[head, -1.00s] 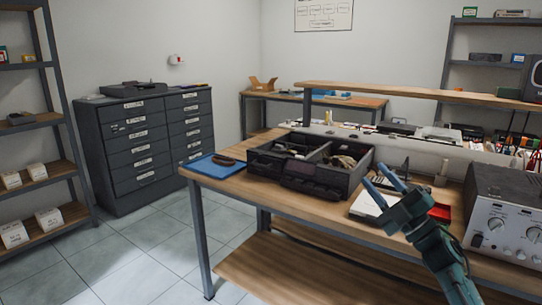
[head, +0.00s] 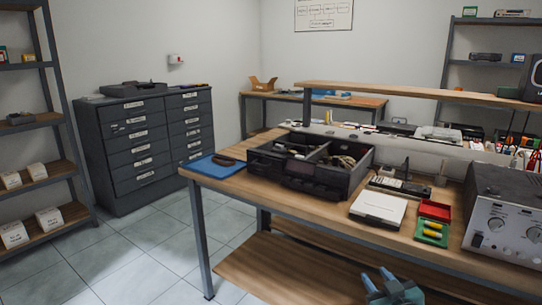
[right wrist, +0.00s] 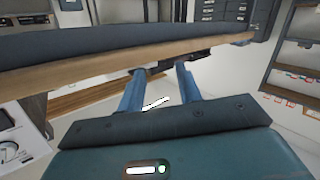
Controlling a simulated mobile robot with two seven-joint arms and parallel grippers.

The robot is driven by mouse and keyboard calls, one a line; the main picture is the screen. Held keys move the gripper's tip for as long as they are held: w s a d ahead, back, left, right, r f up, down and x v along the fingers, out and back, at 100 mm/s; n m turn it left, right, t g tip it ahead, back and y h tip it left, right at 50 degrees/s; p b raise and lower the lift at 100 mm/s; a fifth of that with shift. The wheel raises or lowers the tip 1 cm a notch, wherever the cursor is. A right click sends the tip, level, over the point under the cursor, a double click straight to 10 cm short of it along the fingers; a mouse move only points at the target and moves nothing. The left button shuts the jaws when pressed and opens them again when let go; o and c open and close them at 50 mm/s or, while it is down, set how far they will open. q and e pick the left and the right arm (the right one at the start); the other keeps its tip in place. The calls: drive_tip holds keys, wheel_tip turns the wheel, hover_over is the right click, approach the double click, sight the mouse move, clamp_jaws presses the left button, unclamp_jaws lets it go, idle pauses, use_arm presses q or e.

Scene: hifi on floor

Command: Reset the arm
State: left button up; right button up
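My right gripper (head: 384,279) is low at the bottom of the head view, in front of and below the workbench top (head: 340,208). Its two blue fingers stand apart with nothing between them. In the right wrist view the open fingers (right wrist: 158,78) point toward the wooden edge of a board with a dark upper face (right wrist: 120,42). The rest of my right arm is out of the head view. My left gripper shows in neither view.
On the bench are a black divided toolbox (head: 310,163), a white box (head: 378,208), a red tray (head: 435,210), a green tray (head: 432,231) and a grey instrument (head: 505,215). A lower shelf (head: 290,275) lies beneath. Floor is clear at left.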

drive_tip(key=s+a+f+g+y, duration=0.15)
drive_tip(key=s+a+f, duration=0.35)
drive_tip(key=s, duration=0.5)
drive_tip(key=s+a+m+g+y, duration=0.1)
drive_tip(key=s+a, duration=0.2)
drive_tip(key=s, duration=0.6)
drive_tip(key=s+a+m+g, duration=0.1)
drive_tip(key=s+a, duration=0.3)
drive_tip(key=s, duration=0.5)
use_arm(q)
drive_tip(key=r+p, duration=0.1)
drive_tip(key=p, duration=0.4)
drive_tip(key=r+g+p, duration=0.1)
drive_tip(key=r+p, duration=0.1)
drive_tip(key=p, duration=0.2)
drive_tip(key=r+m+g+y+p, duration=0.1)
drive_tip(key=p, duration=0.4)
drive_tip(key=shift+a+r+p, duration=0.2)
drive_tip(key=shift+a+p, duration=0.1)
drive_tip(key=shift+p, duration=0.05)
use_arm(e)
drive_tip(key=r, duration=0.1)
drive_tip(key=r+n+g, duration=0.1)
drive_tip(key=r, duration=0.1)
drive_tip(key=d+r+g+h, duration=0.1)
drive_tip(key=r, duration=0.1)
